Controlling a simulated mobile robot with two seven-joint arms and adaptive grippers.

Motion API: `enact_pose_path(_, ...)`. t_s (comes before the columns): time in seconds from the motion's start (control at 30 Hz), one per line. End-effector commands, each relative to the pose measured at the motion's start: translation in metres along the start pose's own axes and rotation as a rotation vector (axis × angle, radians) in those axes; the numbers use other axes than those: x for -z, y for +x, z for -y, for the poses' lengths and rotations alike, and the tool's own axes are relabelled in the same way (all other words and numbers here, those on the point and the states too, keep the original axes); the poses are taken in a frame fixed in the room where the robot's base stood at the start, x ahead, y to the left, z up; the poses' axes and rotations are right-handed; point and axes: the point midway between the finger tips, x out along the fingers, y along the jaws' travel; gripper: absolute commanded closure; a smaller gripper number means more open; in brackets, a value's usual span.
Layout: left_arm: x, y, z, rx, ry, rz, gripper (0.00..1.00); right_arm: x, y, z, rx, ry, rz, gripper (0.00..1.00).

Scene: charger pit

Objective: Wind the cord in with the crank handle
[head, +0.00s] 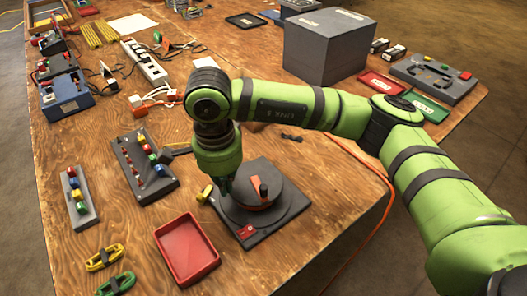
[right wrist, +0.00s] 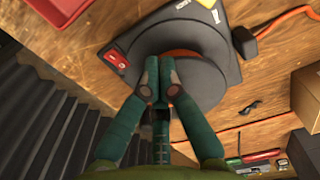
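The cord reel is a dark grey drum (head: 285,203) on a flat square base with a red switch (head: 245,232) at its front corner. A dark upright knob, which looks like the crank handle (head: 263,187), stands on top beside an orange-red part. My right gripper (head: 226,188) points down over the drum's left side, apart from the knob. Its fingertips (right wrist: 160,62) are together with nothing visible between them. Contact with the drum is unclear. My left gripper is out of view.
An orange cord (head: 385,195) runs off to the right. A red tray (head: 187,250) lies in front-left. A grey block with coloured pegs (head: 146,168) stands left. A large grey box (head: 328,45) stands behind my right arm. Bare wood lies right of the reel.

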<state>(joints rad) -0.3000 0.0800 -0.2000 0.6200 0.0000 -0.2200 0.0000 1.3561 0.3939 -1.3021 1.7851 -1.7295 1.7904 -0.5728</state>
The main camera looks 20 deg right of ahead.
Motion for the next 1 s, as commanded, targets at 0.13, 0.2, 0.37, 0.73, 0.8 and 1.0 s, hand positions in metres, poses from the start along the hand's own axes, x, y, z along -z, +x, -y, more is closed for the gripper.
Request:
enact_pose_path(0.13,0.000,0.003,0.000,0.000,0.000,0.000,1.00,-0.009,0.001,0.005,-0.001,0.000,-0.001,1.00)
enact_pose_path(0.2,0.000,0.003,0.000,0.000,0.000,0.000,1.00,-0.009,0.000,0.005,-0.001,0.000,-0.001,1.00)
enact_pose_path(0.37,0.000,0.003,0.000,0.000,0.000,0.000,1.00,-0.009,0.000,0.005,-0.001,0.000,0.000,1.00)
enact_pose_path(0.73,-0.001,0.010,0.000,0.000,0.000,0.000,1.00,-0.030,0.001,0.018,0.000,0.000,0.000,1.00)
enact_pose_path(0.8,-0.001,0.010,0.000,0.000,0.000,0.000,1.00,-0.032,0.001,0.019,0.000,0.001,0.000,1.00)
enact_pose_path(1.0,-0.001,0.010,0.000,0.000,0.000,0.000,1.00,-0.032,0.001,0.018,-0.001,0.001,0.000,0.83)
